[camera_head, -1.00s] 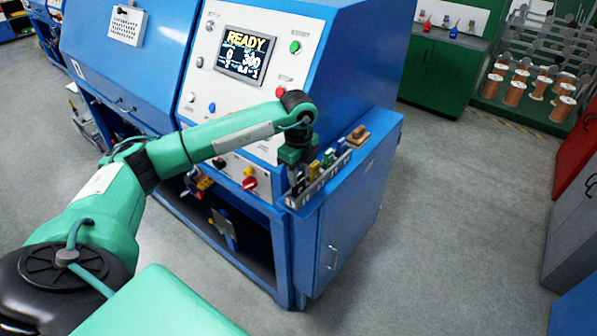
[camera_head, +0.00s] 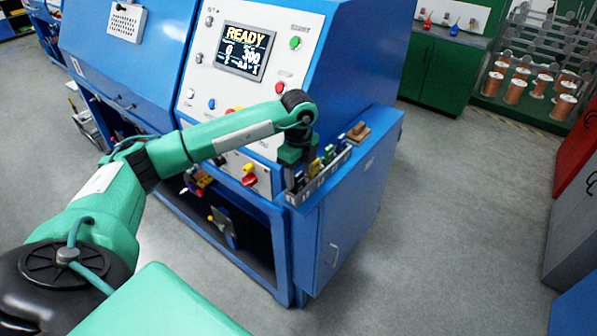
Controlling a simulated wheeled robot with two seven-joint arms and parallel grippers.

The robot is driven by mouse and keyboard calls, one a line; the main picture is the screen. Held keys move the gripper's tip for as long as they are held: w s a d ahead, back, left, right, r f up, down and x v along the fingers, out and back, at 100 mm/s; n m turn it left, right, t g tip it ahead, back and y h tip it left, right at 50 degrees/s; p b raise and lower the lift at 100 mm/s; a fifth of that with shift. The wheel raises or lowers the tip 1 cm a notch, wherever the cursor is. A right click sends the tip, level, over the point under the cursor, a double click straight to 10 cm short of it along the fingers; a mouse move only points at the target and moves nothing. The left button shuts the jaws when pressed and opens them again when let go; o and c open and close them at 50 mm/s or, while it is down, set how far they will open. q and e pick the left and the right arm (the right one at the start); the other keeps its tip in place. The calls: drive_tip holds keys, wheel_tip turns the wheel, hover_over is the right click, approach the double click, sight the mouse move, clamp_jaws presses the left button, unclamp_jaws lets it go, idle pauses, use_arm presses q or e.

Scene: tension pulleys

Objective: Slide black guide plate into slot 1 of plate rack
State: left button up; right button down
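The plate rack (camera_head: 321,181) is a narrow grey rack on the blue side shelf of the machine. Several plates stand in it, among them a yellow one (camera_head: 315,166) and a green one (camera_head: 329,154). My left gripper (camera_head: 297,180) points down at the rack's near left end. Its fingers are dark and small in the picture, and I cannot make out whether they are open or shut. A black guide plate cannot be told apart from the dark fingers there. My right gripper is not in view.
The blue machine's control panel (camera_head: 262,90) with a READY screen (camera_head: 244,52) rises behind my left arm. A brown block (camera_head: 357,132) lies on the shelf beyond the rack. A rack of copper spools (camera_head: 535,85) stands far right. The grey floor (camera_head: 455,220) at right is clear.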

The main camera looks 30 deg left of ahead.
use_arm(q)
drive_tip(key=shift+r, duration=0.15)
drive_tip(key=shift+r, duration=0.3)
wheel_tip(320, 180, up, 13)
drive_tip(key=b, duration=0.3)
drive_tip(key=shift+b, duration=0.4)
